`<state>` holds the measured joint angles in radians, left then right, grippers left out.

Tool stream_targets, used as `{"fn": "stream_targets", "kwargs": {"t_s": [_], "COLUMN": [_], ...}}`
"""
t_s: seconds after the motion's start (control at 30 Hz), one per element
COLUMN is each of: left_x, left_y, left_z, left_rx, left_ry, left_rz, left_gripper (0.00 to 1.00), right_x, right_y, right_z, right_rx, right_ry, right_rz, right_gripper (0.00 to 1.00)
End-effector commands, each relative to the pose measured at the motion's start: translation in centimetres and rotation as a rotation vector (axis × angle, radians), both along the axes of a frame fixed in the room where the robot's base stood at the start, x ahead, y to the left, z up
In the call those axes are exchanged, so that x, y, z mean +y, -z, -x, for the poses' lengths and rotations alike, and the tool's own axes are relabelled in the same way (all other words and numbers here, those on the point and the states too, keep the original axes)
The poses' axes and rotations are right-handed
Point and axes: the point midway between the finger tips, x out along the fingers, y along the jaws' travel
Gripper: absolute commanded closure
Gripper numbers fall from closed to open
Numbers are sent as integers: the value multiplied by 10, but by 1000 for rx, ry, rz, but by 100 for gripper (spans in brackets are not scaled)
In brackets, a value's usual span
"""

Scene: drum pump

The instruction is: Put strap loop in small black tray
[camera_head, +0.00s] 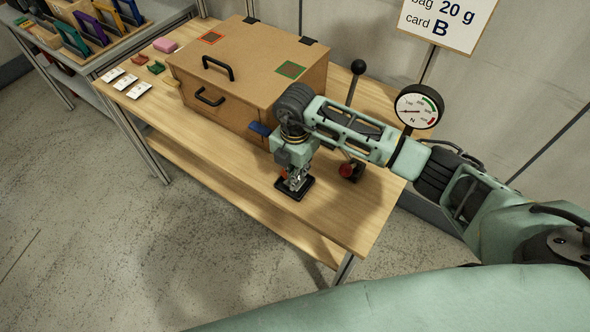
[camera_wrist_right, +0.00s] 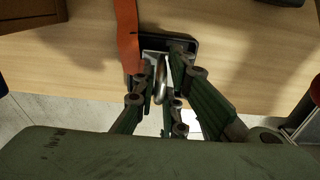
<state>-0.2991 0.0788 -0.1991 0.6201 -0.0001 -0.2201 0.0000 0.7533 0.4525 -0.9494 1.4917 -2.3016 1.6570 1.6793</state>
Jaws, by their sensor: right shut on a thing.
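The small black tray (camera_head: 294,193) stands on the wooden table near its front edge, right of the cardboard box. In the right wrist view the tray (camera_wrist_right: 188,44) is partly hidden behind the fingers. My right gripper (camera_head: 297,178) points down over the tray, and its jaws are shut. The right gripper (camera_wrist_right: 158,75) holds the strap loop, seen as an orange strap (camera_wrist_right: 127,35) with a metal ring (camera_wrist_right: 160,84). The strap hangs along the tray's left side in that view. I cannot tell whether it touches the tray floor. My left gripper is out of view.
A cardboard box (camera_head: 236,75) with black handles stands left of my arm. A gauge (camera_head: 418,107), a black-knobbed lever (camera_head: 357,80) and a red knob (camera_head: 346,170) are close on the right. White cards (camera_head: 125,81) lie at the far left.

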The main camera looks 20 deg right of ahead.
Motion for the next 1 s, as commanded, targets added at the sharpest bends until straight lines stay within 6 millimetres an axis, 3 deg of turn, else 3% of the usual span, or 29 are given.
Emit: {"fn": "stream_targets", "kwargs": {"t_s": [0.33,0.37,0.57,0.83,1.0], "left_x": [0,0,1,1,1], "left_y": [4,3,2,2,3], "left_z": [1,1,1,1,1], "left_rx": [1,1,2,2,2], "left_ry": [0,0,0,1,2], "left_rz": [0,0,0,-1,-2], "left_gripper": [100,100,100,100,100], "right_x": [0,0,0,0,0], "right_y": [4,3,3,2,-9], "right_z": [0,0,0,0,-1], "right_rx": [-1,0,1,1,-3], "right_ry": [0,0,0,0,0], "right_rz": [1,1,1,1,0], "right_gripper": [100,87,71,71,71]}}
